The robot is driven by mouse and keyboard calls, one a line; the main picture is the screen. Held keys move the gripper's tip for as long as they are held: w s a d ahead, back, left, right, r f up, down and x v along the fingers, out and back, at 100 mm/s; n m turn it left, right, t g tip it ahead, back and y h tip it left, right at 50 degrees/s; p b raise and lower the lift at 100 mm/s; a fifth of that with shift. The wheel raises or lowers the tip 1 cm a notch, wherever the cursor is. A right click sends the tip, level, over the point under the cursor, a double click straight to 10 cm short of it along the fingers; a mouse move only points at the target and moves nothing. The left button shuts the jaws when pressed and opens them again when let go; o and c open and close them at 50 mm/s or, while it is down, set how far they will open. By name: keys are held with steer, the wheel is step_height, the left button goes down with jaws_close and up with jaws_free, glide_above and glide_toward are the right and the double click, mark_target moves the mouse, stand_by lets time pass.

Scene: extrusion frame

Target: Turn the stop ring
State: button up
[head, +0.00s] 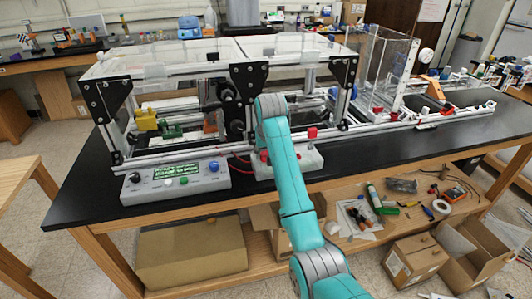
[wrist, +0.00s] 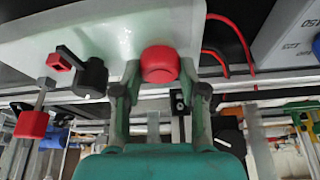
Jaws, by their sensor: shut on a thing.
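The stop ring appears as a red round knob (wrist: 160,62) on the light grey box (wrist: 110,30) in the wrist view. My gripper (wrist: 159,72) has one finger on each side of the knob and is shut on it. The lower part of the knob faces my palm. In the head view, a bit of red knob (head: 264,156) shows just left of my teal arm, on the grey box (head: 308,160). My arm hides the gripper's fingers there.
Beside the knob, the box carries a lever with a red tip (head: 312,132) and a small red part (wrist: 58,62). Red cables (wrist: 216,60) run close by. A control box with a green display (head: 177,180) sits left. The aluminium frame (head: 170,150) stands behind.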

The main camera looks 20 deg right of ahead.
steer(key=o, duration=1.1)
steer(key=shift+o, duration=0.2)
steer(key=v, duration=0.7)
steer(key=shift+r, duration=0.2)
steer(key=shift+s, duration=0.1)
